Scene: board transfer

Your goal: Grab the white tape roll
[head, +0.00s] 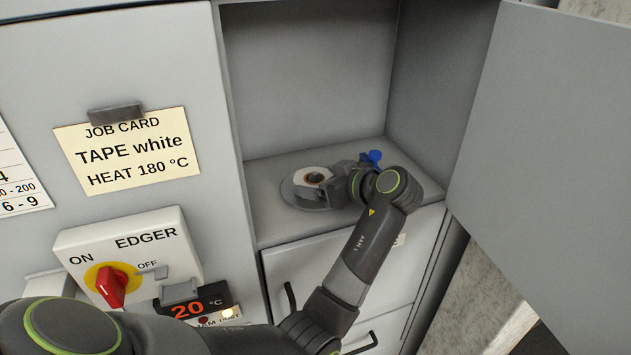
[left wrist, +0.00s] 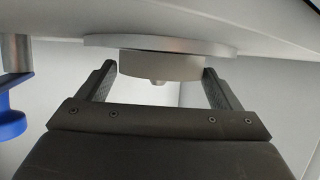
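The white tape roll (head: 313,173) sits on a round grey plate (head: 291,192) on the floor of the open cabinet, with a darker core at its middle. My left gripper (head: 328,183) reaches it from the right in the head view. My gripper's two fingers (left wrist: 159,78) are apart there, one on each side of the roll, with gaps visible. They do not appear closed on it. My right gripper is not in view.
A blue knob (head: 372,156) stands right behind my gripper and shows in the left wrist view (left wrist: 10,124). The cabinet door (head: 555,130) stands open at right. A job card (head: 127,150) reads TAPE white. The EDGER switch box (head: 150,245) is at left.

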